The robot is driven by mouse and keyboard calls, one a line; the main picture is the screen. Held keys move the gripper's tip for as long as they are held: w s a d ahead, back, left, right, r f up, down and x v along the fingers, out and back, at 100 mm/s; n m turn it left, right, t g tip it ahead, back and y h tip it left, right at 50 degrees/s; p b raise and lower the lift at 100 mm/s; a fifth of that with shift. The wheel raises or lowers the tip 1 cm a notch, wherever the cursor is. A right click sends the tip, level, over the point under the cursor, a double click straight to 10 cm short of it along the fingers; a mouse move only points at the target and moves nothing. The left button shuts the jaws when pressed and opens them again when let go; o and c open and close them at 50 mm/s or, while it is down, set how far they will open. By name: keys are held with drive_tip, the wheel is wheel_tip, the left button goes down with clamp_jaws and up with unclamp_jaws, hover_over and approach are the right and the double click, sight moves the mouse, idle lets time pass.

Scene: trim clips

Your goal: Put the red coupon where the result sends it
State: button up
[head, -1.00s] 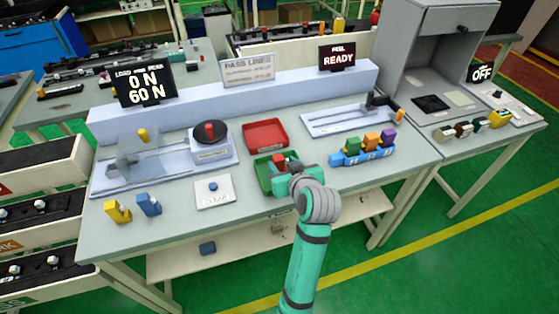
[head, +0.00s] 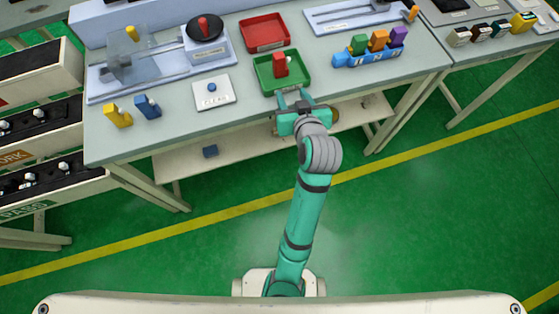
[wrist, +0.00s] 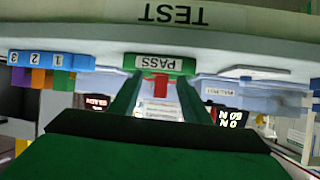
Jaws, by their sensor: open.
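The red coupon (head: 279,64) stands upright in the green tray (head: 262,82). In the wrist view, which is upside down, the coupon (wrist: 160,86) shows between my fingers, and the tray (wrist: 189,66) carries a PASS label. My gripper (head: 293,97) is open and empty, at the bench's front edge just in front of the tray, apart from the coupon. The red tray (head: 283,38) behind it looks empty. A load screen (wrist: 229,115) is upside down and partly hidden in the wrist view.
A blue numbered rack (head: 368,57) with green, orange and purple pieces stands right of the trays. A white button plate (head: 225,96), yellow block (head: 117,116) and blue block (head: 148,106) lie left. A dial stand (head: 207,47) is behind. Floor in front is clear.

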drive_tip(key=s+f+m+t+h, duration=0.1)
drive_tip(key=s+f, duration=0.5)
drive_tip(key=s, duration=0.2)
drive_tip(key=s+f+m+h, duration=0.1)
drive_tip(key=s+f+h, duration=0.1)
drive_tip(key=s+f, duration=0.45)
drive_tip(key=s+a+r+t, duration=0.1)
drive_tip(key=s+r, duration=0.1)
drive_tip(key=s, duration=0.8)
drive_tip(key=s+a+r+t, duration=0.1)
drive_tip(key=s+a+r, duration=0.1)
drive_tip(key=s, duration=0.8)
drive_tip(key=shift+s+a+r, duration=0.25)
drive_tip(key=shift+a+r, duration=0.05)
drive_tip(key=shift+r, duration=0.15)
